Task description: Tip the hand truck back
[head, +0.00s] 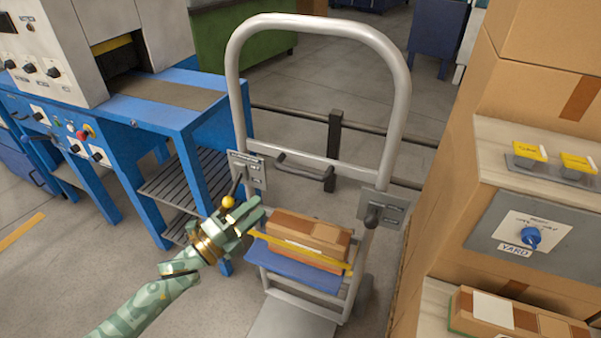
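The hand truck (238,85) stands in the middle of the head view, with a pale grey tubular frame, a tall looped top and a crossbar handle. It looks upright. A brown carton (310,232) rests on its blue shelf (290,268), with a yellow strap across the front. A small lever with a yellow ball knob (228,201) is at its left upright. My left gripper (246,216), green with a gold wrist, is just below and beside the knob, left of the carton. Its fingers look spread and hold nothing visible. Contact with the knob is unclear. My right gripper is out of view.
A blue machine bench (165,112) stands close on the left. Stacked cartons (545,85) and a grey panel with a blue knob (530,237) crowd the right. A dark rail (335,135) runs behind the truck. Open grey floor (330,55) lies beyond.

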